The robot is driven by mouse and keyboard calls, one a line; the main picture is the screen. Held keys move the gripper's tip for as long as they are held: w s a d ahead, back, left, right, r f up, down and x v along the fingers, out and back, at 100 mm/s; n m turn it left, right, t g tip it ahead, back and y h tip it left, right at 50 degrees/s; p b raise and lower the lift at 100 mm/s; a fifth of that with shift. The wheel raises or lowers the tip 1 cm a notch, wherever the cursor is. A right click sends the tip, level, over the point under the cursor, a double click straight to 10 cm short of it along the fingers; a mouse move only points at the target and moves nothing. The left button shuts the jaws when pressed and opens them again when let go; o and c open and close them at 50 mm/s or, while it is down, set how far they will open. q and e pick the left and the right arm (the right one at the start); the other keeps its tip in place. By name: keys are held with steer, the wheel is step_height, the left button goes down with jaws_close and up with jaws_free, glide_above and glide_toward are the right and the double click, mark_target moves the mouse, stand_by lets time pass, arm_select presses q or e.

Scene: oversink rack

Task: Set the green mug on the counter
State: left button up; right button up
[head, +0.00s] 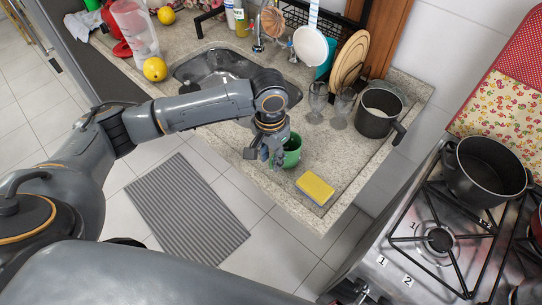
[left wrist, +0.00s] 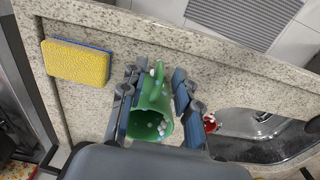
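The green mug (head: 291,151) is at the counter's front part, left of the sponge, partly hidden by my left gripper in the head view. It looks to rest on the counter (head: 330,150), though its base is hidden. The left gripper (head: 268,158) is right at the mug, pointing down. In the left wrist view the mug (left wrist: 148,122) lies between the spread fingers (left wrist: 154,92), its handle towards the fingertips and pale specks in or on it. A gap shows beside the right finger; contact on the left is unclear. My right gripper is out of view.
A yellow sponge (head: 315,188) lies near the counter's front edge. Two glasses (head: 318,100), a dark pot (head: 379,112) and a plate rack stand behind. The sink (head: 215,68) is to the left, a stove (head: 440,240) to the right.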

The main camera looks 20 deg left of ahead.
arm_select(q)
step_height(320, 180, up, 12)
steer(key=b, duration=0.1)
steer(key=shift+r+b, duration=0.15)
steer(key=shift+b, duration=0.2)
stand_by(0.4)
